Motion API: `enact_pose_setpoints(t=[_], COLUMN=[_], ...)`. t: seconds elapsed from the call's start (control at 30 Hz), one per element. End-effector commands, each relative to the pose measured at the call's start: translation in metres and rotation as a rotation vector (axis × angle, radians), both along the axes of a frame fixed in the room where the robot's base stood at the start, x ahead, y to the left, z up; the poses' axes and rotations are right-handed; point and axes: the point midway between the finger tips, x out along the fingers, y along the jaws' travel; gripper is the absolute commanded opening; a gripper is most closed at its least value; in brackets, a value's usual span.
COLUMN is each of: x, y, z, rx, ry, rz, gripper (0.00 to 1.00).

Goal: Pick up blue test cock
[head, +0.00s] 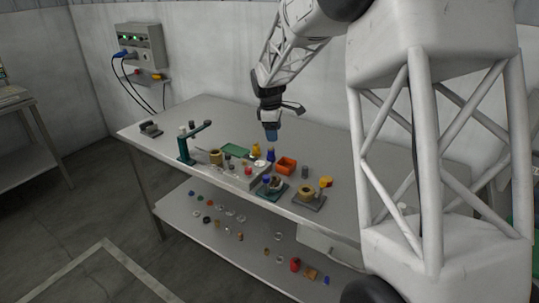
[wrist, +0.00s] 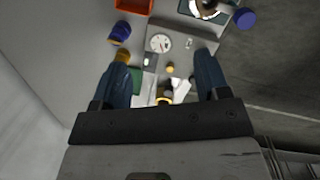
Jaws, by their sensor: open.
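A small upright blue piece with a darker top (head: 271,155) stands on the bench between a yellow piece (head: 256,149) and an orange tray (head: 286,165); I take it as the blue test cock. In the wrist view it is the blue-purple piece (wrist: 121,31) at upper left, beyond the left finger's tip. Another round blue piece (wrist: 245,18) is at the upper right there; the head view shows a blue top (head: 266,180) at the teal-based fixture. My gripper (head: 272,137) points down above the bench, open and empty; its blue fingers (wrist: 162,60) are well apart.
A green tray (head: 235,150), a grey block with a dial (head: 247,172) and a teal stand with an arm (head: 186,150) crowd the area. A yellow-topped fixture (head: 310,197) is near the front edge. The bench's back left is mostly clear. Small parts lie on the lower shelf (head: 205,230).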

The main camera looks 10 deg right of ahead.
Motion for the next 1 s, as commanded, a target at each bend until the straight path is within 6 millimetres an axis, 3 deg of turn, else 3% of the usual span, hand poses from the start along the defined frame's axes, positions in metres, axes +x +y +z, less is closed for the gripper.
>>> enact_pose_setpoints(t=[0.3,0.5,0.7,1.0], x=[0.07,0.102,0.116,0.118], y=[-0.005,-0.007,-0.008,-0.008], z=[-0.058,-0.088,-0.103,-0.104], rx=[-0.021,-0.031,-0.035,-0.035], ry=[0.055,0.081,0.093,0.094], rz=[0.182,0.275,0.32,0.327], gripper=[0.69,0.69,0.69,0.69])
